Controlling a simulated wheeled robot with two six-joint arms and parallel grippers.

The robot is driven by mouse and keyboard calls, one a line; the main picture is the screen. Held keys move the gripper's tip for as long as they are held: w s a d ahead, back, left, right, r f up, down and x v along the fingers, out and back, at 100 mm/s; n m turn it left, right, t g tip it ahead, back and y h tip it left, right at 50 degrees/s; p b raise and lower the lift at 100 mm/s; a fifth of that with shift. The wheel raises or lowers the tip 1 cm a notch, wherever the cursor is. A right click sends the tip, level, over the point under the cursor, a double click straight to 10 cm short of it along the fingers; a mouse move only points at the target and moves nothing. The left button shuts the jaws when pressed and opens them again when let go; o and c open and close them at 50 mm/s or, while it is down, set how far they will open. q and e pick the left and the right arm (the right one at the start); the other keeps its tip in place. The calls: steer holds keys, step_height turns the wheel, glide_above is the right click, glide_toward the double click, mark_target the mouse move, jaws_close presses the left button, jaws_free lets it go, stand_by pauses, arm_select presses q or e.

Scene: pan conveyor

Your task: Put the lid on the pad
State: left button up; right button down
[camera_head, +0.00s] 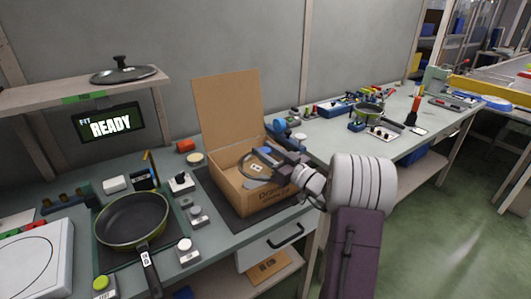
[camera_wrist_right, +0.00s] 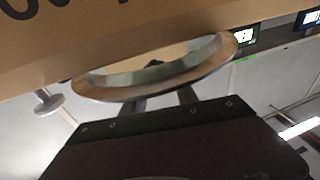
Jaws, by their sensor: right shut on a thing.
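My right gripper (camera_head: 281,157) is shut on a round lid (camera_head: 250,172) with a thin rim, at the opening of the cardboard box. In the right wrist view the lid (camera_wrist_right: 90,87) shows edge-on as a shiny oval ring with a see-through middle, gripped at its near side by my right gripper (camera_wrist_right: 160,100). Another glass lid (camera_head: 124,74) with a black knob lies on the shelf. A dark mat (camera_head: 213,196) lies under the box; I cannot tell whether this is the pad. My left gripper is not in view.
The open cardboard box (camera_head: 265,199) has its flap raised at the back. A frying pan (camera_head: 133,219) sits to the left among buttons and small blocks. A READY screen (camera_head: 110,124) hangs below the shelf (camera_head: 40,97). A second table (camera_head: 345,143) at right holds another pan and tools.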

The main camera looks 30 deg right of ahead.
steer(key=shift+f, duration=0.1)
steer(key=c, duration=0.9)
jaws_free()
steer(key=shift+c, duration=0.2)
